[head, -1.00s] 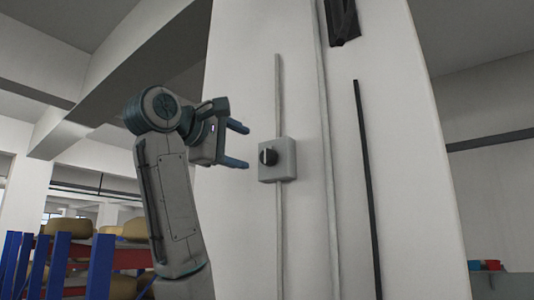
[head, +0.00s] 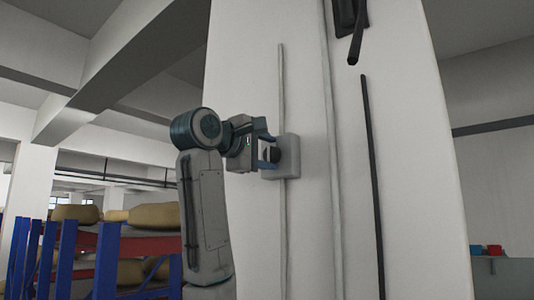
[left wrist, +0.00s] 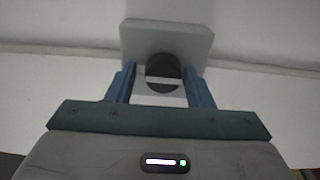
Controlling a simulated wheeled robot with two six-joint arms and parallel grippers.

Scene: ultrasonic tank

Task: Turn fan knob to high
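The fan knob (head: 271,154) is a round dark knob on a light grey switch box (head: 291,157) fixed to a white pillar. In the left wrist view the knob (left wrist: 162,71) shows a dark face with a pale band across it, in front of its box (left wrist: 190,40). My left gripper (head: 268,153) is at the box, and in the left wrist view its blue fingers (left wrist: 160,85) stand apart, one on each side of the knob. I cannot tell whether they touch it. Any markings on the box are not readable. My right gripper is not in view.
A thin conduit (head: 283,230) runs up and down the white pillar (head: 310,240) through the box. A black pipe (head: 372,190) runs down its right side. A blue and red rack (head: 105,255) with tan sacks stands at the lower left.

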